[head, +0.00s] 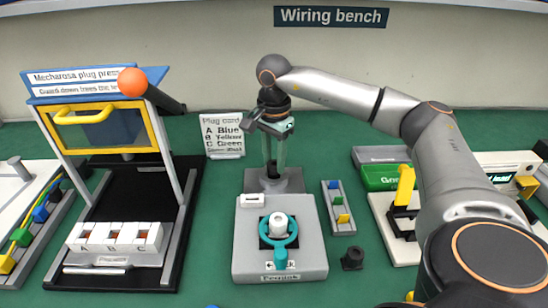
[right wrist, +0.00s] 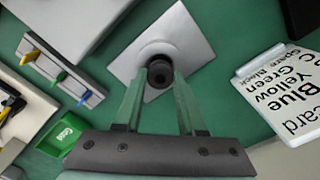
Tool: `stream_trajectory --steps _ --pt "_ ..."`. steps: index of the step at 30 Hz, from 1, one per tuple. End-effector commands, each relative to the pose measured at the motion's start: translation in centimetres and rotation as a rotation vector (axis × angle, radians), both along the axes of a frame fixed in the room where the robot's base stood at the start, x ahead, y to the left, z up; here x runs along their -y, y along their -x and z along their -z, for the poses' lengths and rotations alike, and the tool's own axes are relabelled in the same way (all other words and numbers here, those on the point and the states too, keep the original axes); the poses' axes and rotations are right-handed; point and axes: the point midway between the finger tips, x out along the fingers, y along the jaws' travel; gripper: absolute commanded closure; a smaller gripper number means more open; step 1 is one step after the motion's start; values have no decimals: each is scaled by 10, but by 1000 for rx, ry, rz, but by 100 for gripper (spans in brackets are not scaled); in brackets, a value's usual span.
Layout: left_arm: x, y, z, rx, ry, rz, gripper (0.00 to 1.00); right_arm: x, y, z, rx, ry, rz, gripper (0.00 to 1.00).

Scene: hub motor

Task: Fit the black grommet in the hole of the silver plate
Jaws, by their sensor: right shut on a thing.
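The silver plate (right wrist: 192,32) lies below my right gripper in the right wrist view. In the head view it shows as a small grey piece (head: 292,185) behind the large grey fixture. My right gripper (head: 272,172) points straight down over it. In the right wrist view the gripper (right wrist: 160,80) is shut on the black grommet (right wrist: 160,74), a small dark ring-shaped piece between the fingertips. The grommet is in line with the dark middle of the plate, where the hole is mostly hidden. I cannot tell whether it is in the hole or just above. My left gripper is not in view.
A grey fixture (head: 250,262) with a teal ring stands in front of the plate. A plug press (head: 190,200) is at left, a card (head: 222,135) behind. A small block rack (head: 338,222) and a loose black cone-like piece (head: 352,259) are at right.

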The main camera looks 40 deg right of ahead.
Motion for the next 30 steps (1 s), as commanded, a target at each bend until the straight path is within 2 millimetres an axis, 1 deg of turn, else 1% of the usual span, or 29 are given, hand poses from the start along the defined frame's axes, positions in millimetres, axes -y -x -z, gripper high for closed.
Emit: stream_trajectory --steps 8,29,30 --pt "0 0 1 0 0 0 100 0 0 2 0 0 0 100" --pt "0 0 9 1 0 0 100 0 0 16 0 0 0 100" --pt "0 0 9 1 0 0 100 0 0 16 0 0 0 60"
